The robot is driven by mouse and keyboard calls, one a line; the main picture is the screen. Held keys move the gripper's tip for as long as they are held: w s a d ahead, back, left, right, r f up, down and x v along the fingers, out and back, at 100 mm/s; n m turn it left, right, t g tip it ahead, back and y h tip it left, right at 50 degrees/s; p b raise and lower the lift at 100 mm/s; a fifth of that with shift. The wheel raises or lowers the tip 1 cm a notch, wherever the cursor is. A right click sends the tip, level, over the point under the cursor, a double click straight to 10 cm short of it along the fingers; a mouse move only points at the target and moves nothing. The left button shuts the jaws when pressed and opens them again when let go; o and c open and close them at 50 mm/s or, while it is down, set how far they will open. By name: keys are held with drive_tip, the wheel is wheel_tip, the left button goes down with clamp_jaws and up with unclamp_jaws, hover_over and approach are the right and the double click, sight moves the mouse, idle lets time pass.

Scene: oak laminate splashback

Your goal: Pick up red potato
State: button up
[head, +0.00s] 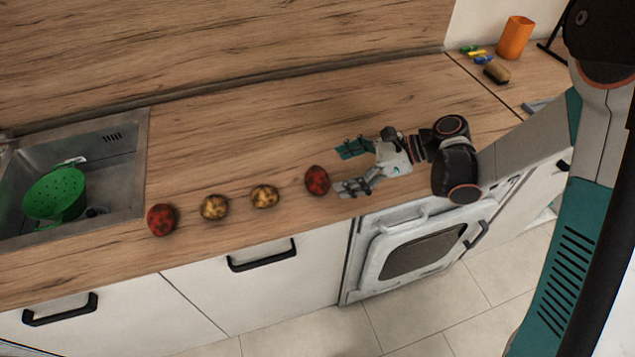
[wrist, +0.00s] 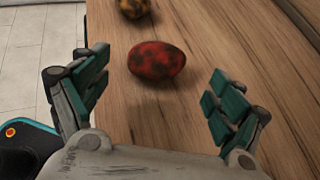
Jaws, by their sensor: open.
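A red potato with dark patches (head: 317,180) lies on the wooden counter, at the right end of a row. My gripper (head: 345,168) is open and empty just to its right, fingers pointing left. In the wrist view the same red potato (wrist: 156,61) lies ahead of the spread fingers of my gripper (wrist: 152,95), not between them. A second red potato (head: 161,219) lies at the left end of the row, near the sink. No contact between my gripper and a potato shows.
Two yellow-brown potatoes (head: 215,207) (head: 265,196) lie between the red ones. A sink (head: 120,165) holds a green colander (head: 55,196) at left. An orange cup (head: 515,38) and a brush (head: 497,73) stand at the back right. The counter behind the row is clear.

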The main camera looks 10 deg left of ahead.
sight(325, 176)
drive_tip(key=shift+b+x, duration=1.1)
drive_tip(key=shift+x, duration=1.8)
drive_tip(key=c, duration=1.2)
